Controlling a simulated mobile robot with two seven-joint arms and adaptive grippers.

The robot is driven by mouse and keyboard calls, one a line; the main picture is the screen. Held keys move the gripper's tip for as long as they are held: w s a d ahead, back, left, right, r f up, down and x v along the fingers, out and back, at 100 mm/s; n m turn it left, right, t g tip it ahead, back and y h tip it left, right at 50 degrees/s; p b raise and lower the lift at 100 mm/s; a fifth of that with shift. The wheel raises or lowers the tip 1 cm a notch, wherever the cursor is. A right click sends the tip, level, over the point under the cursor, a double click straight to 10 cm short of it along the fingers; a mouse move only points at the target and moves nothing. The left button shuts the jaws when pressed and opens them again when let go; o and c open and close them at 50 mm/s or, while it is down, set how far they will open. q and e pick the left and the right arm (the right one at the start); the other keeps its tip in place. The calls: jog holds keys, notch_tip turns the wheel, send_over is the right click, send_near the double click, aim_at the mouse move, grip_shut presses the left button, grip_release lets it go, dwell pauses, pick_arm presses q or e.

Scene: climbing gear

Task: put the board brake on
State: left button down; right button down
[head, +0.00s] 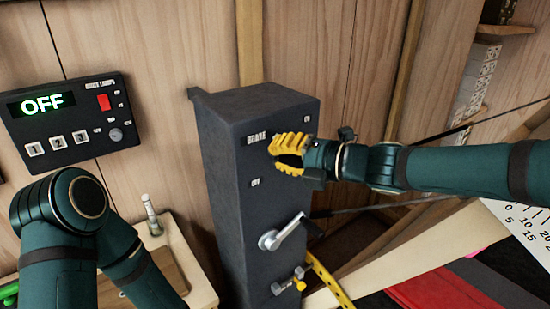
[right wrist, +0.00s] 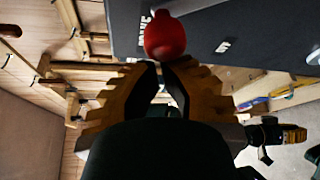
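The dark grey box (head: 225,185) stands upright in the middle of the head view, with a BRAKE label and smaller labels on its front. A red knob (right wrist: 165,37) shows in the right wrist view against the box face, just beyond my right fingertips. It is hidden in the head view, and whether the fingers touch it is unclear. My right gripper (head: 276,160) is in front of the box near the BRAKE label. Its yellow ribbed fingers are parted, with a narrow gap between the tips (right wrist: 165,72).
A panel reading OFF (head: 70,110) hangs on the wooden wall at left. Below the brake label, a silver crank handle (head: 283,235) and a small fitting (head: 288,283) stick out of the box. A wooden shelf (head: 180,255) stands left. Boards and beams crowd the right.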

pick_arm(q)
jog(key=shift+r, duration=0.15)
pick_arm(e)
jog(key=shift+w+d+r+m+t+y, duration=0.15)
jog(key=shift+w+d+r+m+y, duration=0.4)
jog(key=shift+m, duration=0.4)
jog(key=shift+w+d+r+m+t+y, duration=0.2)
jog(key=shift+w+d+r+m+y, duration=0.15)
jog(key=shift+d+m, duration=0.5)
jog(key=shift+w+d+r+m+t+y, duration=0.15)
jog(key=shift+w+d+r+m+y, duration=0.3)
jog(key=shift+m, duration=0.65)
jog(key=shift+d+r, duration=0.1)
